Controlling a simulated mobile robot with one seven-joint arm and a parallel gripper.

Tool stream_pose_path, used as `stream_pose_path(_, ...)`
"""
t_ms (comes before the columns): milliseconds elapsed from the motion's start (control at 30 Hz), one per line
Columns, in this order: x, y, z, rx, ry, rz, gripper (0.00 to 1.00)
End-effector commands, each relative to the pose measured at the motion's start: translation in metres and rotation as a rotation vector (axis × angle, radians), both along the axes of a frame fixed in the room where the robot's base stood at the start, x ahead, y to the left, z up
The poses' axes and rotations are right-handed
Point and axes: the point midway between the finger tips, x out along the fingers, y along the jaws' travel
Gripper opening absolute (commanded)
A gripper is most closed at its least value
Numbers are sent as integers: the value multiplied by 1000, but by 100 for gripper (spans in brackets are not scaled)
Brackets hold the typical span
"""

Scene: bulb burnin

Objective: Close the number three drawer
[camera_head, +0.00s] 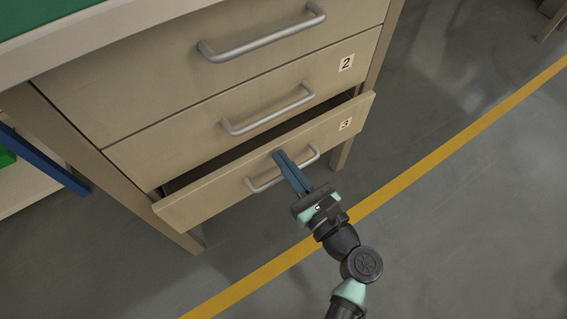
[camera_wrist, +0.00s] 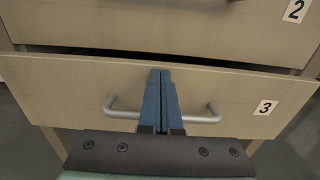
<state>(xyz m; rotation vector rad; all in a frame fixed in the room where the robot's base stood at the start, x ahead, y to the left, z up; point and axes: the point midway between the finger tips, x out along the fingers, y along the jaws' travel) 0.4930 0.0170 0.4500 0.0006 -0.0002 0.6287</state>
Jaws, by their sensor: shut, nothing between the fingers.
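The number three drawer (camera_head: 215,196) is the lowest drawer of the beige cabinet and stands partly open, with a dark gap above its front. It has a grey bar handle (camera_head: 262,187) and a "3" label at its right end. In the wrist view the drawer front (camera_wrist: 65,90) fills the middle, with its handle (camera_wrist: 205,118) behind the fingers. My gripper (camera_head: 278,155) is shut and empty, its blue fingers together in front of the drawer face, across the middle of the handle. In the wrist view the fingertips (camera_wrist: 160,72) overlap the drawer front; I cannot tell if they touch it.
The number two drawer (camera_head: 190,135) above looks shut, as does the top drawer (camera_head: 150,75). A green-topped surface (camera_head: 40,15) lies at upper left, and a blue-edged shelf (camera_head: 45,160) at left. The grey floor with a yellow line (camera_head: 430,160) is clear at right.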

Motion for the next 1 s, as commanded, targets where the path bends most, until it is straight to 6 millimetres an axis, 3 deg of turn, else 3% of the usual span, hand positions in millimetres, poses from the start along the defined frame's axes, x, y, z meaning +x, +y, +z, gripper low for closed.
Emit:
stream_pose_path(433,5,4,1,0,0,0,0)
stream_pose_path(700,39,28,2,0,-1,2,0)
stream_pose_path(1000,45,33,1,-3,-1,2,0)
